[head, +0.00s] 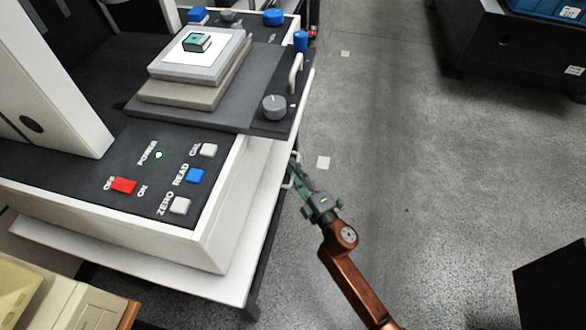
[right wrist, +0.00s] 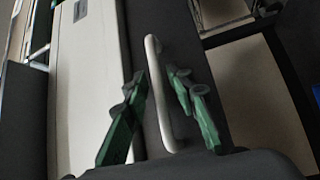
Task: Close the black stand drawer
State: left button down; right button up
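The stand drawer is mostly hidden under the white stand top (head: 150,266) in the head view, so I cannot tell how far it is out. A pale bar handle (head: 288,172) shows just past the top's right edge. My right gripper (head: 296,165) is at this handle. In the right wrist view, the handle (right wrist: 160,95) stands between the two green fingers of the right gripper (right wrist: 157,78). The fingers are apart, one on each side, with a visible gap to the bar. The handle is on a dark surface, apparently the drawer front. My left gripper is not in view.
The measuring machine (head: 215,235) with its buttons stands on the stand top. Its dark plate (head: 205,113) overhangs above the right gripper and carries another pale handle (head: 295,73) and a grey knob (head: 274,107). The floor (head: 430,190) to the right is clear.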

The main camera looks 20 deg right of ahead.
jog(key=v, duration=1.2)
